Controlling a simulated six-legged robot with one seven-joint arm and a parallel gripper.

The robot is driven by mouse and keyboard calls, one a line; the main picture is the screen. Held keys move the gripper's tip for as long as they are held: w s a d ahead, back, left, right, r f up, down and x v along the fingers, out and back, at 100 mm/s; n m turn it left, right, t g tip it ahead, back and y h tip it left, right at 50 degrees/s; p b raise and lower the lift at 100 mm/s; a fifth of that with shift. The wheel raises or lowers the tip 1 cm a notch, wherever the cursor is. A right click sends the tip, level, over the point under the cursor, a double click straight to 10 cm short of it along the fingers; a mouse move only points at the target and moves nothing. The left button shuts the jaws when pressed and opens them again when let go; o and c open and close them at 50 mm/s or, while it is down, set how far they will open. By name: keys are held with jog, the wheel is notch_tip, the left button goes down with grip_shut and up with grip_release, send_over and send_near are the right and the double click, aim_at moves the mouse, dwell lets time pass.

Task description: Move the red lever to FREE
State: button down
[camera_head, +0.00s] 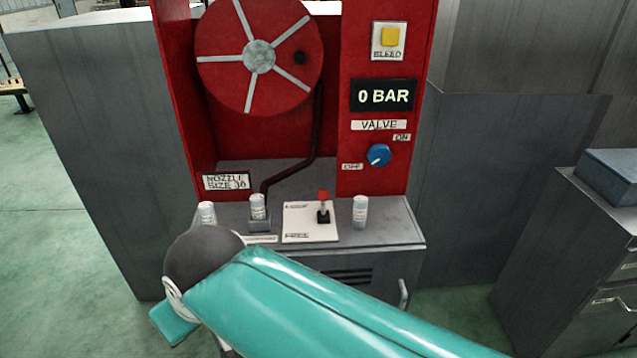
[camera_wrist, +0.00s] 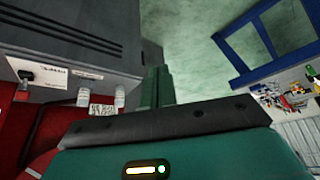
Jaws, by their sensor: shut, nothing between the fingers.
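The red lever (camera_head: 323,198) has a red knob on a pale stem, rising from a black base on the right part of a white plate (camera_head: 298,230). The plate's lower label reads FREE; its upper red label is too small to read. The lever stands roughly upright, leaning slightly toward the top. In the wrist view the plate (camera_wrist: 50,76) shows at the far left with the lever's dark base (camera_wrist: 25,75). My gripper (camera_wrist: 157,85) is shut and empty, apart from the lever. In the head view my teal arm crosses the front and the fingers are hidden.
White canisters (camera_head: 360,211) (camera_head: 207,212) stand either side of the plate, with another in a holder (camera_head: 258,207). The red reel housing (camera_head: 260,130) rises behind, with a blue valve knob (camera_head: 378,155) and 0 BAR display (camera_head: 384,96). A grey cabinet (camera_head: 560,240) stands right.

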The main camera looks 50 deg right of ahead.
jog(key=w+d+r+m+g+h, duration=0.1)
jog(key=w+d+r+m+g, duration=0.15)
jog(key=w+d, duration=0.55)
jog(key=w+d+r+m+g+h, duration=0.1)
jog(key=w+d+r+m, duration=0.15)
jog(key=w+d, duration=0.6)
jog(key=m, duration=0.5)
send_over(323, 202)
jog(key=w+d, duration=0.2)
jog(key=shift+g+y, duration=0.3)
jog(key=shift+g, duration=0.15)
notch_tip(323, 202, down, 4)
jog(key=shift+f, duration=0.2)
jog(key=shift+f, duration=0.1)
jog(key=f, duration=0.6)
jog(key=w+d+f, duration=0.1)
jog(key=f, duration=0.2)
jog(key=shift+f, duration=0.35)
